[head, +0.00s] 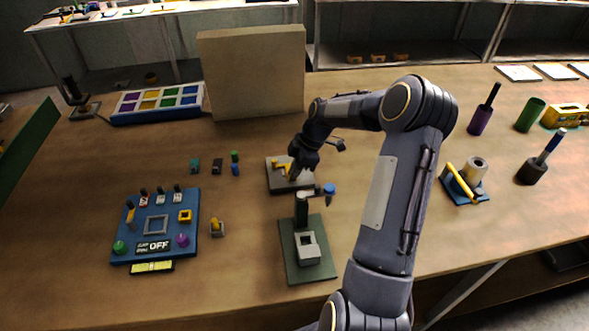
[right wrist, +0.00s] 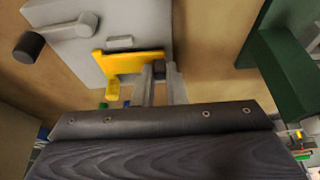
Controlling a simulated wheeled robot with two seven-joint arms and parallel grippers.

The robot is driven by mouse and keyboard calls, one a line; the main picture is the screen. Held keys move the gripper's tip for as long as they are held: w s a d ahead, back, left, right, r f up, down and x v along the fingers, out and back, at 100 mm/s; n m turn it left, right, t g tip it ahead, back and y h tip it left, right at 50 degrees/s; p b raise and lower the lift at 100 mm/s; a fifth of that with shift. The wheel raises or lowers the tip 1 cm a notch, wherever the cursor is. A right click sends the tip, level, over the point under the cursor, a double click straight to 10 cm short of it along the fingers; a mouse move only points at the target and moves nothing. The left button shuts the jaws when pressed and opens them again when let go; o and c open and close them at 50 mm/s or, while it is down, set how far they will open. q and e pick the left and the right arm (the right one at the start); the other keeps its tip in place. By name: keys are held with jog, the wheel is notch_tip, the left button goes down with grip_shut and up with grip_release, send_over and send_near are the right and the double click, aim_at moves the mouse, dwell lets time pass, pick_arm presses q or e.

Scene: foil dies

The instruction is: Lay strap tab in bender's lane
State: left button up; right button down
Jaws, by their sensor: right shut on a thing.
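The bender is a grey plate (head: 279,187) near the middle of the table with a yellow angled piece (head: 281,167) on it. In the right wrist view the grey plate (right wrist: 85,68) shows a lever with a dark knob (right wrist: 29,46) and the yellow angled piece (right wrist: 130,62). My right gripper (head: 293,174) is low over the plate, its fingertips (right wrist: 159,75) beside the yellow piece's right end. It is shut on a small dark piece (right wrist: 158,71), apparently the strap tab, mostly hidden by the fingers. I cannot tell whether it touches the plate. My left gripper is not in view.
A green stand (head: 290,264) with a grey block is close in front of the bender. A blue board (head: 165,251) with an OFF sign lies left. A tan upright panel (head: 252,75) stands behind. Small green and dark blocks (head: 217,165) lie left of the bender.

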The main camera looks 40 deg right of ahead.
jog(key=shift+f, duration=0.1)
jog(key=shift+f+b, duration=0.6)
jog(key=shift+b, duration=0.1)
jog(key=c, duration=1.5)
grip_release()
jog(key=shift+r, duration=0.1)
jog(key=shift+r, duration=0.1)
